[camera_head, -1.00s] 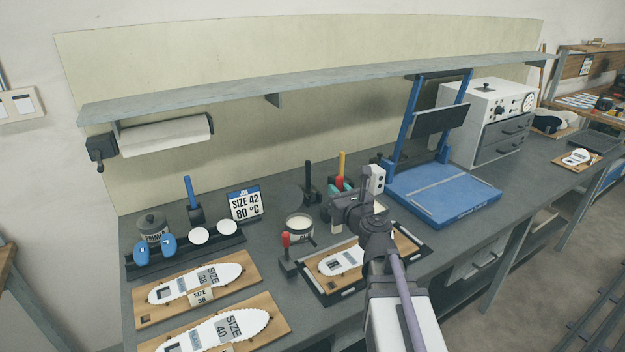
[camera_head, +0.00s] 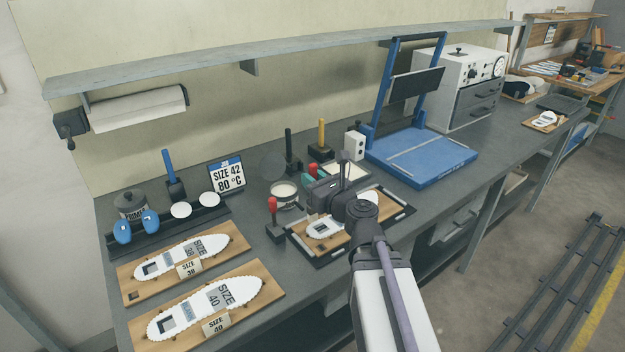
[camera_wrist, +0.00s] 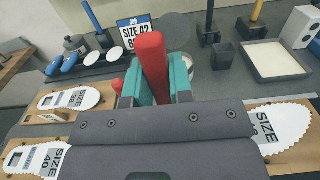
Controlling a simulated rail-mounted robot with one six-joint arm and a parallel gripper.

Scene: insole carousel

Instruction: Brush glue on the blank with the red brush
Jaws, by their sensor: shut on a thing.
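My gripper (camera_wrist: 156,88) has teal fingers shut on the red handle of a brush (camera_wrist: 151,60), which points up. The brush's bristles are hidden behind the gripper. In the head view my gripper (camera_head: 313,177) is over the right-hand board, with the held red handle tip just showing. The white blank (camera_head: 324,228) lies on that board, partly covered by my gripper and arm; it also shows at the right of the wrist view (camera_wrist: 280,124). I cannot tell whether the bristles touch it. A glue pot (camera_head: 285,196) stands behind the board.
Another red-handled tool (camera_head: 272,205) stands upright left of the board. Black (camera_head: 289,145) and yellow (camera_head: 322,133) handled tools stand behind. Size 38 (camera_head: 185,257) and size 40 (camera_head: 205,305) blanks lie left. A blue press (camera_head: 420,158) stands right; a shelf runs above.

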